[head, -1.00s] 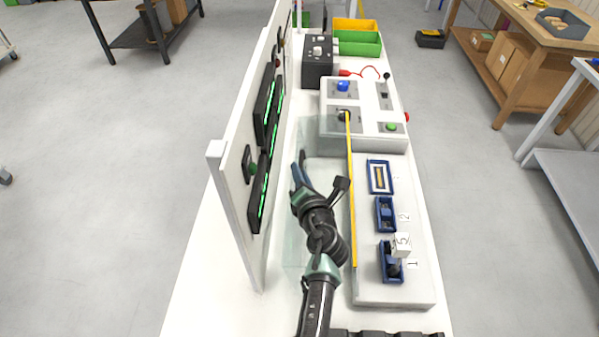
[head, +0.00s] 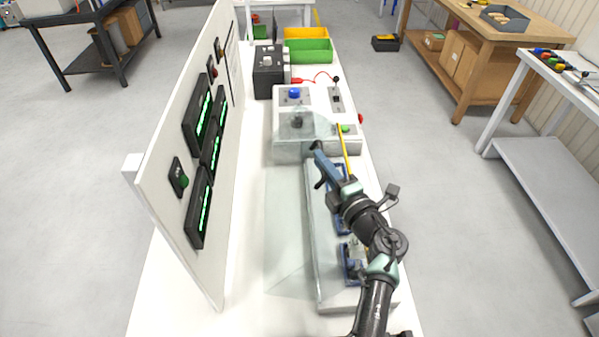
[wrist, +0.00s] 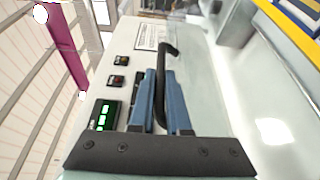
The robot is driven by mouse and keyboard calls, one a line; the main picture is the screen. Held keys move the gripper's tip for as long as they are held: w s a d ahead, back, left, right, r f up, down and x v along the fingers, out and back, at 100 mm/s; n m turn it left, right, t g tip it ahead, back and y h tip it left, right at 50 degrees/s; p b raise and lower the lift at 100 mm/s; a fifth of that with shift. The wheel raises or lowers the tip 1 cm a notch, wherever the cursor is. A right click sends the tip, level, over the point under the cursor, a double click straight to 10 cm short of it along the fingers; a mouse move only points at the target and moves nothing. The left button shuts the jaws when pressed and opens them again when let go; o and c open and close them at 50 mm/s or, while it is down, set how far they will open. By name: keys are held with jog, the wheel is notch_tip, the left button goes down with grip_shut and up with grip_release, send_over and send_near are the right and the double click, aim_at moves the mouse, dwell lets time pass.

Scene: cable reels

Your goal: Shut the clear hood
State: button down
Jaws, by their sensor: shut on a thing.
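The clear hood (head: 295,155) is a see-through cover with a yellow edge strip (head: 343,142), seen faintly in the head view. It reaches over part of the white base (head: 322,285), and its yellow strip lies above the base. Whether it rests on the base cannot be told. My gripper (head: 317,150) is at the hood, with its blue fingers (wrist: 163,97) shut on a black bar handle (wrist: 161,75) in the wrist view. In the head view my arm hides part of the strip and the blue holders (head: 352,262) on the base.
A white upright panel (head: 150,190) with green-lit displays stands to the left. Behind the hood is a control box (head: 315,97) with a blue button and a small lever. A black box (head: 268,78) and green bin (head: 312,52) stand farther back. Floor is open right of the bench.

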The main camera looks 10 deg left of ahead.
jog(key=w+d+f+m+t+b, duration=0.1)
jog(key=d+f+m+b, duration=0.3)
jog(key=d+b, duration=0.4)
jog(key=w+d+f+m+t+b, duration=0.2)
jog(key=d+f+m+b, duration=0.1)
jog(key=d+m+b, duration=0.2)
jog(key=shift+d+f+m+t+b, duration=0.35)
jog(key=shift+d+b, duration=1.05)
jog(key=shift+b, duration=0.7)
jog(key=shift+w, duration=0.1)
jog(key=c, duration=1.2)
grip_release()
jog(key=shift+o, duration=0.2)
jog(key=s+d+p, duration=0.7)
jog(key=s+p, duration=0.1)
jog(key=s, duration=0.5)
jog(key=shift+f, duration=0.35)
